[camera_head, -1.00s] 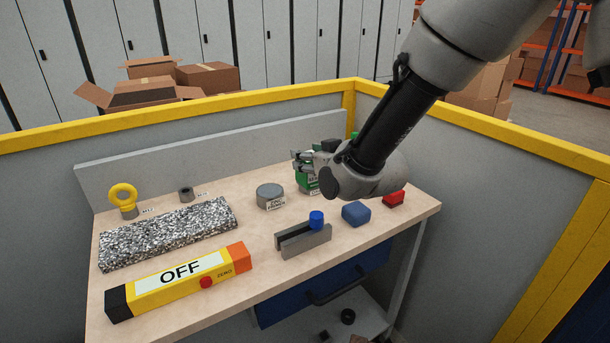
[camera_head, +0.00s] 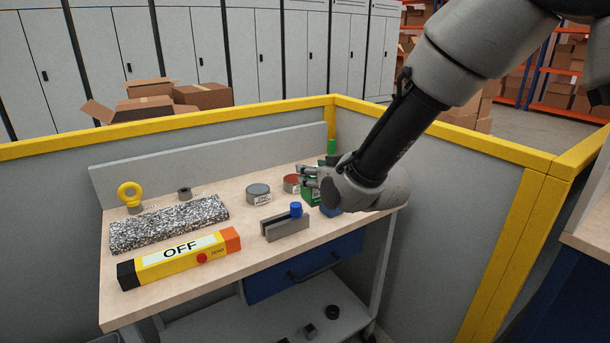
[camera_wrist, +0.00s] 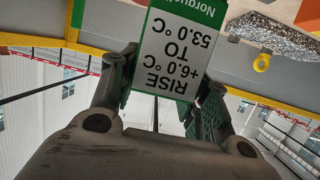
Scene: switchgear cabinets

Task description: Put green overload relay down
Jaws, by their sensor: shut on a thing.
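The green overload relay (camera_head: 312,194) is in my gripper (camera_head: 310,178), at the right part of the workbench in the head view. My wrist and arm hide much of it. I cannot tell whether the relay touches the workbench (camera_head: 240,197).
A yellow OFF device (camera_head: 180,259) and speckled slab (camera_head: 168,225) lie left. Yellow-topped walls surround the bench.

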